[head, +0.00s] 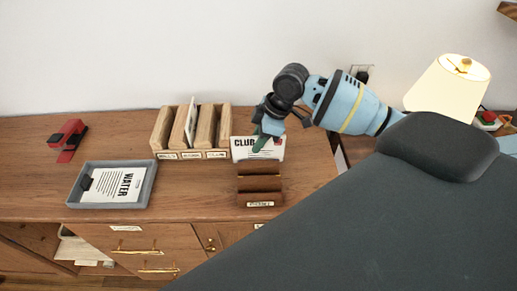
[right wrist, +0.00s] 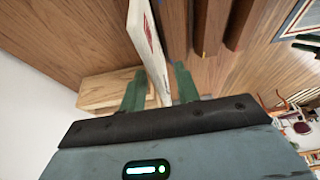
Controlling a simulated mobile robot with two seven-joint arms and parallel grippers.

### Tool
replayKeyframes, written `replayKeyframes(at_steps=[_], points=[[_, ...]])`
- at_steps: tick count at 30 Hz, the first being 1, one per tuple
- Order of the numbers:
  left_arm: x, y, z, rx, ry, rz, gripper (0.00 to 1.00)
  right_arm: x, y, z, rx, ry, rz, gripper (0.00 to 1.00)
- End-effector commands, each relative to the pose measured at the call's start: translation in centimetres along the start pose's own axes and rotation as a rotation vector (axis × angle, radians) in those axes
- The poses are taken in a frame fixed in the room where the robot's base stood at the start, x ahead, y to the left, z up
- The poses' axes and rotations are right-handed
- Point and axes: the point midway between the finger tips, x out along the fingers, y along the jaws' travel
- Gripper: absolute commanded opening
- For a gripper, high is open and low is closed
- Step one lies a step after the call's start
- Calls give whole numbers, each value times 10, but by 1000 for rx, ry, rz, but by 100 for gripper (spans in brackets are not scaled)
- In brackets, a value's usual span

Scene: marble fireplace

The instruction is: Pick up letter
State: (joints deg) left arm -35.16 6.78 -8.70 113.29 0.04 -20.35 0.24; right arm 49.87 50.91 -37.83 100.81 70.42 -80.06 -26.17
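A white letter headed "CLUB" (head: 243,152) stands upright behind the small brown holder (head: 260,170) in the head view. My right gripper (head: 266,140) reaches down to it from above. In the right wrist view, the letter (right wrist: 146,38) shows nearly edge-on between the two green fingers of that gripper (right wrist: 158,90). The fingers are apart, with slim gaps visible beside the letter. My left gripper is not in the head view. Green finger-like pieces (right wrist: 306,44) at the right edge of the right wrist view may belong to it, but their state is unclear.
A wooden sorter (head: 207,128) with a white card stands left of the letter. A grey tray (head: 149,187) holds a "WATER" letter (head: 118,186). A red stapler (head: 69,137) lies at far left. A lamp (head: 450,85) stands right. Bare desk lies between tray and holder.

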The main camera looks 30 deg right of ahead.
Motion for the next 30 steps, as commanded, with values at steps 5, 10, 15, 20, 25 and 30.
replayKeyframes(at_steps=[5,10,15,20,25,30], points=[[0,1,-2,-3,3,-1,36,1,0,0,0,0,0,32],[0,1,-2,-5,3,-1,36,2,0,0,0,0,0,32],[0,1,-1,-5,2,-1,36,1,0,0,0,0,0,15],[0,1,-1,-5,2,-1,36,1,0,0,0,0,0,0],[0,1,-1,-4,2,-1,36,1,0,0,-1,1,0,0],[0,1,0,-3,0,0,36,1,0,0,-1,1,0,0]])
